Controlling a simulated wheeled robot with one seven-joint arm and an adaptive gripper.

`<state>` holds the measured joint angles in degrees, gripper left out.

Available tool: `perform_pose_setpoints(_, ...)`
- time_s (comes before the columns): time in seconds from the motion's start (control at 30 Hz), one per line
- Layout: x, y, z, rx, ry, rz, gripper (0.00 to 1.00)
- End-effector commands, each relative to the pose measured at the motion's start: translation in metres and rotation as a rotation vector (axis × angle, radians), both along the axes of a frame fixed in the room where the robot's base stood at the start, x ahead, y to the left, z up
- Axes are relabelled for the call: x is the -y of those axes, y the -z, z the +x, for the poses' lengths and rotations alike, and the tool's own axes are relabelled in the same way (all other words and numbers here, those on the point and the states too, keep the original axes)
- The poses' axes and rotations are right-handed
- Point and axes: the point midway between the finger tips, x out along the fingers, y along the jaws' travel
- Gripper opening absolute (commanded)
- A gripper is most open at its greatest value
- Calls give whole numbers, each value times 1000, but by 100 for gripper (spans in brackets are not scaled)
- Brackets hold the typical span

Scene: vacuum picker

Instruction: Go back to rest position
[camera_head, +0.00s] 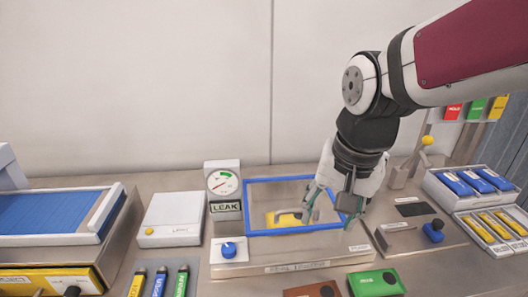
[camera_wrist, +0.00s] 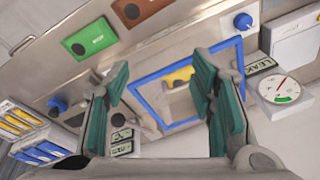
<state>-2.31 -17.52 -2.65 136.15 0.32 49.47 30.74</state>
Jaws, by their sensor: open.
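My gripper (camera_head: 335,203) hangs above the right part of the blue-framed window of the seal tester, its jaws spread and empty. In the wrist view my gripper (camera_wrist: 163,95) shows two green-padded fingers set wide apart. The blue frame (camera_head: 265,232) surrounds a recess with a yellow object (camera_head: 285,217) lying inside. The yellow object also shows in the wrist view (camera_wrist: 180,75). My fingers partly cover the frame's right side, and I cannot tell the exact height above it.
A dial gauge (camera_head: 223,184) marked LEAK stands left of the frame, with a blue knob (camera_head: 229,249) below. Green (camera_head: 377,282) and brown (camera_head: 312,291) blocks sit in front. Trays of blue (camera_head: 470,182) and yellow (camera_head: 500,225) items are right. A yellow-topped lever (camera_head: 427,140) stands behind.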

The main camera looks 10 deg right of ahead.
Motion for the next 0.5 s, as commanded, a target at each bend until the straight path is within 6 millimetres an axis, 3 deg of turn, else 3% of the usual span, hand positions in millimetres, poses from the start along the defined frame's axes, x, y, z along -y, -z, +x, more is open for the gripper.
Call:
perform_pose_setpoints(0.37,0,-1,-1,3,-8,-2,51)
perform_pose_setpoints(0.5,0,-9,-10,35,-64,-15,51)
